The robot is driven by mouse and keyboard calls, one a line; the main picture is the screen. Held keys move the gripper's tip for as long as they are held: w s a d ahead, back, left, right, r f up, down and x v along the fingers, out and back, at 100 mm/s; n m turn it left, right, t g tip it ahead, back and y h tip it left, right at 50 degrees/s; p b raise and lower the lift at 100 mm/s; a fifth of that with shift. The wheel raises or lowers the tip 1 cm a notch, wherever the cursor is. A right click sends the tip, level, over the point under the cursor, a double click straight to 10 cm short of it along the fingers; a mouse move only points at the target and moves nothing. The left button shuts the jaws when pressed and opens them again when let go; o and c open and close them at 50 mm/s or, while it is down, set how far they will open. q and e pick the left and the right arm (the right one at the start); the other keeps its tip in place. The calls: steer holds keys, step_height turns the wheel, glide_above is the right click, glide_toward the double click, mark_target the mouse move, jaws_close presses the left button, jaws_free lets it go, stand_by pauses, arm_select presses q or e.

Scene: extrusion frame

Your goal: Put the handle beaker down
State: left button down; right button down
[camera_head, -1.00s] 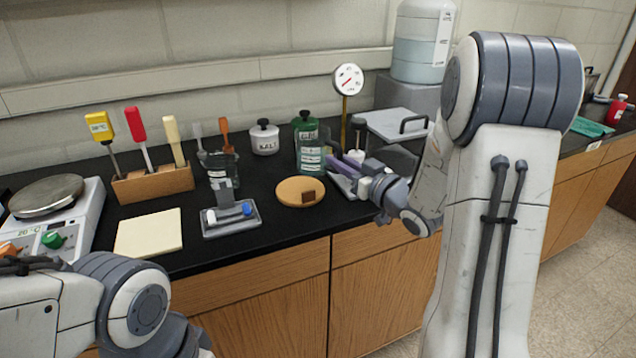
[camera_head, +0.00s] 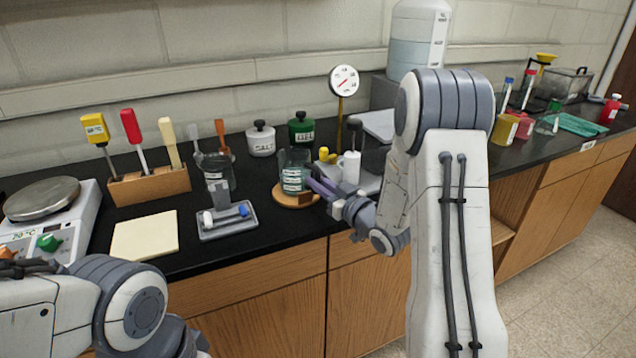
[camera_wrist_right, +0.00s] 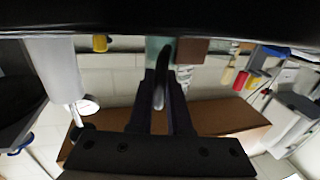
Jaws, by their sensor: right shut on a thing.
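The handle beaker (camera_head: 293,172) is clear glass with a white label and stands upright over the round cork mat (camera_head: 296,200). I cannot tell whether its base touches the mat. My right gripper (camera_head: 323,187) reaches in from the right and is shut on the beaker's handle. In the right wrist view the handle (camera_wrist_right: 160,92) lies between the two dark fingers (camera_wrist_right: 160,78). Only my left arm shows at lower left; its gripper is out of view.
A small tray (camera_head: 228,226), another beaker (camera_head: 218,176) and a wooden tool block (camera_head: 150,186) stand left of the mat. White salt (camera_head: 261,140) and green (camera_head: 301,129) jars are behind. A dial gauge (camera_head: 343,82) and a white bottle (camera_head: 350,167) are at right.

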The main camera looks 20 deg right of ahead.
steer(key=shift+f, duration=0.2)
steer(key=c, duration=0.9)
jaws_free()
steer(key=shift+o, duration=0.2)
steer(key=shift+r, duration=0.1)
